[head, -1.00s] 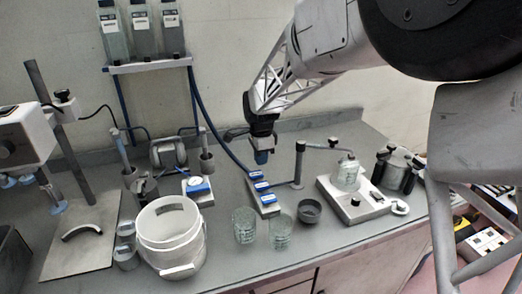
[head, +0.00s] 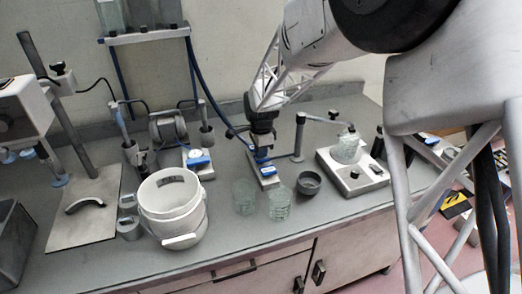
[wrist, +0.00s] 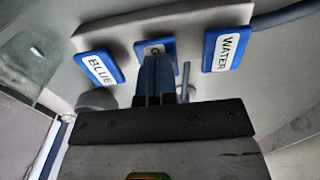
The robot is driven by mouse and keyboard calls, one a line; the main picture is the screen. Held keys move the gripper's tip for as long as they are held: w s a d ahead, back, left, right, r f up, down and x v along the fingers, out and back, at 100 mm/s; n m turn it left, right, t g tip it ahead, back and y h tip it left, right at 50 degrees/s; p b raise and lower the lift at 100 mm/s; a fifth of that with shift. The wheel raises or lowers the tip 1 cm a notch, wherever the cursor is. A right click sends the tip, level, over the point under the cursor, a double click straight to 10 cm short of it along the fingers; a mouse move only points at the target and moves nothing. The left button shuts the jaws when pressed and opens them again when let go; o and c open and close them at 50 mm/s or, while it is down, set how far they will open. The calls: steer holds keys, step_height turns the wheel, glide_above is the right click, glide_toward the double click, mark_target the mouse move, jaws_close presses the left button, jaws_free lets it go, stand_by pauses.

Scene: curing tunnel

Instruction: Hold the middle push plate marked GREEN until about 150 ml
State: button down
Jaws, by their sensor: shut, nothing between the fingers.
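Three blue-edged push plates sit on a sloped block (head: 269,183). In the wrist view they are BLUE (wrist: 100,67), WATER (wrist: 228,50) and a middle one (wrist: 142,46) whose label shows only a G. My gripper (head: 263,152) is shut and empty. In the wrist view its fingertips (wrist: 157,60) overlap the middle plate and hide most of its label; I cannot tell whether they press it. A glass beaker (head: 348,148) stands on the grey stirrer unit (head: 352,176) below the end of a spout arm (head: 324,119). Its liquid level is too small to read.
Two empty-looking glass beakers (head: 243,197) (head: 279,204) and a dark bowl (head: 309,184) stand in front and to the right of the block. A white bucket (head: 172,208) is at the left. A post (head: 299,137) stands right of my gripper.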

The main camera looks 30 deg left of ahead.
mark_target(261, 160)
step_height(261, 160, down, 2)
steer(key=shift+f, duration=0.1)
steer(key=shift+s+d+f, duration=0.1)
steer(key=shift+f, duration=0.25)
steer(key=shift+s+d+f, duration=0.1)
steer(key=shift+s+f, duration=0.05)
steer(key=shift+f, duration=0.1)
stand_by(5.1)
steer(key=shift+r, duration=0.1)
stand_by(1.1)
step_height(261, 160, up, 15)
steer(key=shift+w+a, duration=0.25)
steer(key=shift+w, duration=0.05)
stand_by(0.3)
